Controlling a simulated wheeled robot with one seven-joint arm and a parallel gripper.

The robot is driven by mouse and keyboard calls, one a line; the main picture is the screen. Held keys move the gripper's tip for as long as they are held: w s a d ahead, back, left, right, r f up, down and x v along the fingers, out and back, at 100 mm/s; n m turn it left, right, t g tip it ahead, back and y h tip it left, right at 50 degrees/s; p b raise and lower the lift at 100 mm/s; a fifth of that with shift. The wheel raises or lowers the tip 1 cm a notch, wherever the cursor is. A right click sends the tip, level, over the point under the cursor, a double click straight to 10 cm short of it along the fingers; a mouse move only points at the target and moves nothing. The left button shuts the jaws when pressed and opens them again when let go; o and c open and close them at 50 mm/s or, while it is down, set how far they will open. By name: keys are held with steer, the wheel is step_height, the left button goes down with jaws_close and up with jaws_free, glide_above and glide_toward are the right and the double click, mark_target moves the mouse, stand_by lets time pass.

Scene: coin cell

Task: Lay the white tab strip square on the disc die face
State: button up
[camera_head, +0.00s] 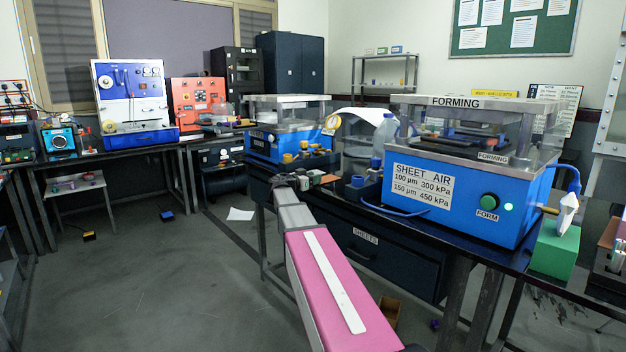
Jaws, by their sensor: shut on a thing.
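My arm reaches from the bottom of the view toward the front edge of the middle bench. My dark gripper (303,182) is at its far end, small and partly hidden by the wrist. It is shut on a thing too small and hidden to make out. I cannot pick out the white tab strip or the disc die face for sure. A small brown and green piece (322,178) shows just right of my gripper; whether they touch is unclear.
Another blue machine (287,140) and several yellow-topped small parts (301,157) are behind my gripper.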

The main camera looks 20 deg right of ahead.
steer(key=shift+f, duration=0.1)
steer(key=o, duration=0.9)
steer(key=shift+s+a, duration=0.1)
steer(key=shift+a, duration=0.15)
steer(key=v, duration=1.1)
steer(key=shift+a, duration=0.25)
